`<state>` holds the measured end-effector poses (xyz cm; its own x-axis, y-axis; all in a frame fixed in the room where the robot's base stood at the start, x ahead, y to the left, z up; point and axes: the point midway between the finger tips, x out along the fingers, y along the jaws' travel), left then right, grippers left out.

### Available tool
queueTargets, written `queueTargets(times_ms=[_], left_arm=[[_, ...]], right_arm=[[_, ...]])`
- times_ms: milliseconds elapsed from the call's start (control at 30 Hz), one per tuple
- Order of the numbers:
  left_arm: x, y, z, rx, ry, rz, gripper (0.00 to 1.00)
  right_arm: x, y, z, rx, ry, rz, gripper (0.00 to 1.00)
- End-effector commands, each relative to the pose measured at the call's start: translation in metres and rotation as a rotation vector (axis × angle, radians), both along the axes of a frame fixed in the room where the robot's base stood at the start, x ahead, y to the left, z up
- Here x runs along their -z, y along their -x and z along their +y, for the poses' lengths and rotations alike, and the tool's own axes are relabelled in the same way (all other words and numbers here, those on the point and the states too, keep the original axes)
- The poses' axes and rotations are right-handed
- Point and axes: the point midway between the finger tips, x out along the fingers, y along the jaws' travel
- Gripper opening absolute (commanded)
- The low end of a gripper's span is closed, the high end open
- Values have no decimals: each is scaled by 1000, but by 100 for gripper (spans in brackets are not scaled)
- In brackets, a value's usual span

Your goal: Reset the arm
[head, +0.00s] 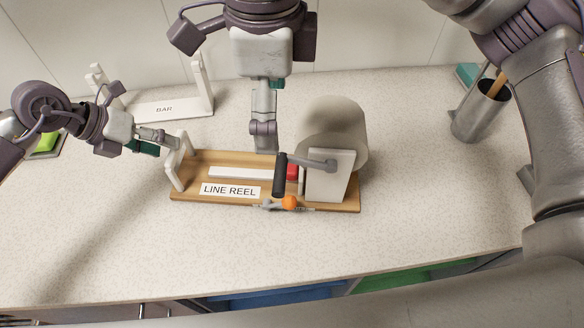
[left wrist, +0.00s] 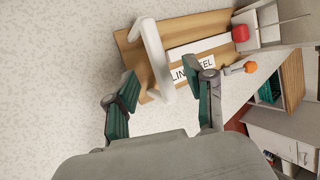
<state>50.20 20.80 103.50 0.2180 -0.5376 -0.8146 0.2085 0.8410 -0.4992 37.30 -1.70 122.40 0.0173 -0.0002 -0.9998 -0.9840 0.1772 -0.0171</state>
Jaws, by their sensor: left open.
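My left gripper (head: 158,142) is open at the left end of the line reel's wooden base (head: 230,158), close to its white end post (head: 180,160). In the left wrist view, its green-padded fingers (left wrist: 163,92) are apart, and the white post (left wrist: 155,55) shows between and beyond them. I cannot tell whether they touch it. My right gripper (head: 263,138) points down from the top, above the back of the base and left of the crank's black handle (head: 280,174). Its fingers show edge-on, so its opening is unclear.
A grey drum (head: 345,125) and white support (head: 332,178) stand at the base's right end. An orange ball (head: 289,202) sits at its front edge, a red block (head: 292,172) behind. A BAR stand (head: 175,108) is behind left; a metal cup (head: 480,112) is right. The front counter (head: 220,245) is clear.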

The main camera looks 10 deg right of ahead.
Motion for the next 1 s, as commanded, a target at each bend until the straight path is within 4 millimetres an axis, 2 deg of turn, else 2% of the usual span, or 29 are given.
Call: queueTargets(times_ms=[100,300,500,700,767,1000], left_arm=[[-22,6,16,-3,-3,-3,54],[-52,13,35,-1,-1,-2,54],[-66,18,44,0,0,-1,54],[-69,18,45,1,0,-1,54],[-74,18,45,0,0,-1,54],[-117,18,45,0,0,0,54]], right_arm=[[0,0,0,0,0,0,100],[0,0,0,0,0,0,100],[0,0,0,0,0,0,100],[-1,0,0,0,0,0,100],[-6,0,0,0,0,0,100],[-50,0,0,0,0,0,100]])
